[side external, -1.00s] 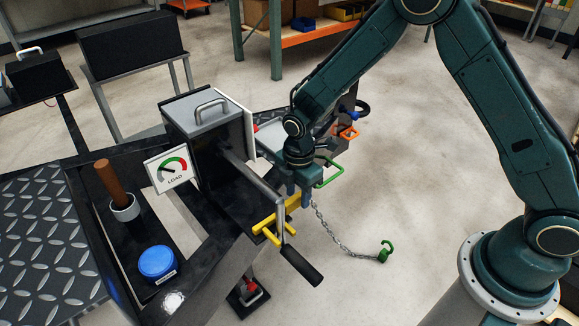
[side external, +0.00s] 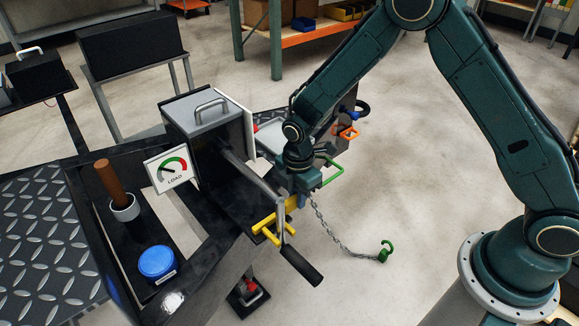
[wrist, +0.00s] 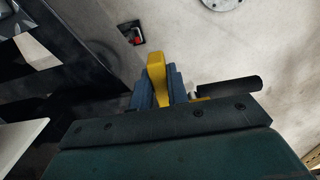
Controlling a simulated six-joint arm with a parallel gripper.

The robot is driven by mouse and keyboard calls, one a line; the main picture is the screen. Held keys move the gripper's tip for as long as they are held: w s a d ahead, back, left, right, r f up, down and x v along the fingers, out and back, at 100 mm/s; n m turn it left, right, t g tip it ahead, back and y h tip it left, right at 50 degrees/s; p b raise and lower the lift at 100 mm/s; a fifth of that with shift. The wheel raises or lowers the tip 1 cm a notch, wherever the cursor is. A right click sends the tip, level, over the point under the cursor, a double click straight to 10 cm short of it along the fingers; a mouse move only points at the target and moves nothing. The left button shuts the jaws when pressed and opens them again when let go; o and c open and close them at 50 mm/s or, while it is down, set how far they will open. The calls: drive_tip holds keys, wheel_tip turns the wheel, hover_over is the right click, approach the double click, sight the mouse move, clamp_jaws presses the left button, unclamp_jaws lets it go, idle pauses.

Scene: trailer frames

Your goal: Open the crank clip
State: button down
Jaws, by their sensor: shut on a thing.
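The yellow crank clip (side external: 272,227) sits on the trailer frame around the lower part of the grey crank arm (side external: 279,212). The crank's black handle (side external: 301,265) hangs below the clip; a black handle also shows in the wrist view (wrist: 228,87). My gripper (side external: 297,199) is at the right end of the clip. In the wrist view my gripper (wrist: 162,92) has its blue fingers shut on the yellow clip piece (wrist: 156,72). The fingers partly hide the clip.
A grey winch box (side external: 205,125) with a load gauge (side external: 171,170) stands behind the crank. A chain (side external: 330,236) with a green hook (side external: 385,251) lies to the right. A blue cap (side external: 158,263) and brown handle (side external: 107,179) are at the left.

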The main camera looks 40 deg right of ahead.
drive_tip(key=shift+w, duration=1.95)
drive_tip(key=c, duration=1.4)
unclamp_jaws()
drive_tip(key=shift+o, duration=0.2)
wheel_tip(320, 180, up, 14)
